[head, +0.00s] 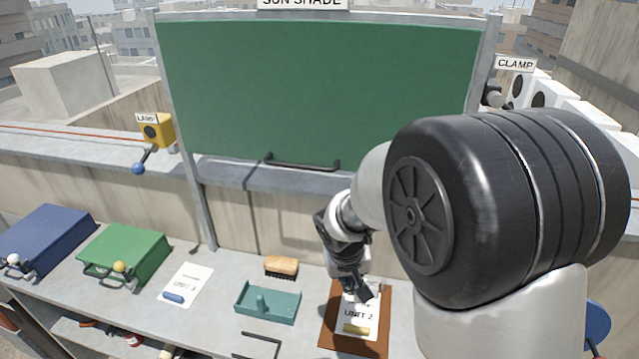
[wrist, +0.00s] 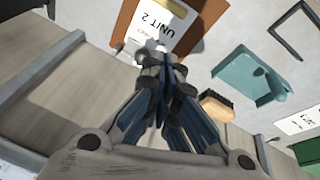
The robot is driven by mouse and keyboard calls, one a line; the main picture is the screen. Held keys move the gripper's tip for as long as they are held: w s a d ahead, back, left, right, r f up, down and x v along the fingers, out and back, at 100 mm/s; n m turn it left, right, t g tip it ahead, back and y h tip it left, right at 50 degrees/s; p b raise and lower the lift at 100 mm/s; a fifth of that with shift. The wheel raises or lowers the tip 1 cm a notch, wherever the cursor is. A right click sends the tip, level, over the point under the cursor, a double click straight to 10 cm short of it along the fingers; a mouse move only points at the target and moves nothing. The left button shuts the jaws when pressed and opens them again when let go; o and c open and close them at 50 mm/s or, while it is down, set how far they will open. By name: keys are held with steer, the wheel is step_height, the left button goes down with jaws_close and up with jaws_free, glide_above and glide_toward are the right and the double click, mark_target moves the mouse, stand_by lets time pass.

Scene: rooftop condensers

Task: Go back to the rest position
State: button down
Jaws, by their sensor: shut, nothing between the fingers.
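My gripper (head: 362,293) hangs from my arm over the right part of the bench, above the brown clipboard (head: 328,342) with the UNIT 2 sheet (head: 350,318). Its fingers are shut with nothing between them. In the wrist view, my gripper (wrist: 165,75) points toward the lower part of the UNIT 2 sheet (wrist: 162,22) and covers some of it. A yellow piece (head: 355,329) lies on that sheet in the head view. I cannot tell the gap between the fingertips and the sheet.
The green sun shade panel (head: 320,85) stands behind the bench. A brush (head: 281,266) and a teal tray (head: 268,316) lie left of my gripper. Farther left are a paper sheet (head: 190,279), a green case (head: 135,247) and a blue case (head: 50,235).

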steer(key=s+d+r+t, duration=0.1)
steer(key=s+d+r, duration=0.2)
steer(key=s+r, duration=0.9)
steer(key=s+r+y, duration=0.1)
steer(key=s+r, duration=0.3)
steer(key=s, duration=0.8)
steer(key=shift+s+a+r+t+y, duration=0.2)
steer(key=shift+a+t+y, duration=0.1)
steer(key=shift+t+y, duration=0.1)
